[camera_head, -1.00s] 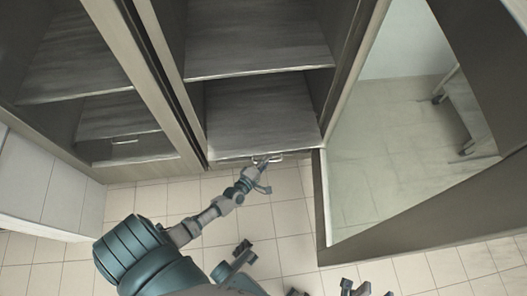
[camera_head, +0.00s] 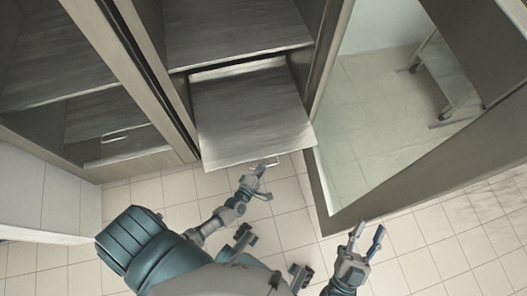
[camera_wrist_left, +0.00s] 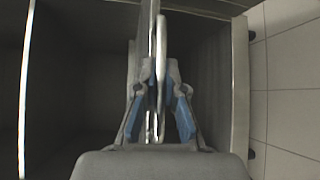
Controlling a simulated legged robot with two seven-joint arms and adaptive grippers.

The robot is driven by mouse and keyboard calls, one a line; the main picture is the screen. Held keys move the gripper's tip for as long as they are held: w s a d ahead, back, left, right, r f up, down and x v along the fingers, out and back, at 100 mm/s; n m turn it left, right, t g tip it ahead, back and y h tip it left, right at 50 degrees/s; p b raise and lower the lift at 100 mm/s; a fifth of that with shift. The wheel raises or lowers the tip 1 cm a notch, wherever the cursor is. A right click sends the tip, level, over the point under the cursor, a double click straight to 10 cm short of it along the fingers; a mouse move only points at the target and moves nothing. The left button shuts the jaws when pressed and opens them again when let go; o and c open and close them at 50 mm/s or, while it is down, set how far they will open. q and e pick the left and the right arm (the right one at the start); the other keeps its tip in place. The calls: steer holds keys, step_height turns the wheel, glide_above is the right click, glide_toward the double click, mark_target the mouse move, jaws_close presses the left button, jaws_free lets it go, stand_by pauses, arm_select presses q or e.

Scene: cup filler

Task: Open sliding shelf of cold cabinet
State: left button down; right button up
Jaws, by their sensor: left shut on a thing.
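The cold cabinet (camera_head: 186,70) stands open, with a grey sliding shelf (camera_head: 248,112) pulled partly out past the cabinet front. A thin metal handle (camera_head: 270,163) sits on the shelf's front edge. My left gripper (camera_head: 260,168) is shut on this handle. In the left wrist view, the blue-padded fingers of the left gripper (camera_wrist_left: 160,115) lie on both sides of the handle bar (camera_wrist_left: 160,65). My right gripper (camera_head: 366,240) is open and empty, low on the right, apart from the cabinet.
A large open door with a glass panel (camera_head: 385,90) stands to the right of the shelf. A fixed shelf (camera_head: 235,30) is above it. The left bay holds another shelf with a handle (camera_head: 115,137). The tiled floor (camera_head: 290,205) in front is clear.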

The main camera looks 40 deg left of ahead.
arm_select(q)
steer(key=c, duration=1.2)
jaws_free()
steer(key=shift+w+a+f, duration=0.1)
steer(key=shift+a, duration=0.1)
steer(key=shift+c, duration=0.2)
steer(key=shift+s+d, duration=0.3)
steer(key=s+r, duration=0.1)
steer(key=s, duration=1)
steer(key=shift+s+d+r, duration=0.15)
steer(key=shift+d+r, duration=0.2)
steer(key=shift+a, duration=0.2)
arm_select(e)
steer(key=shift+a, duration=0.2)
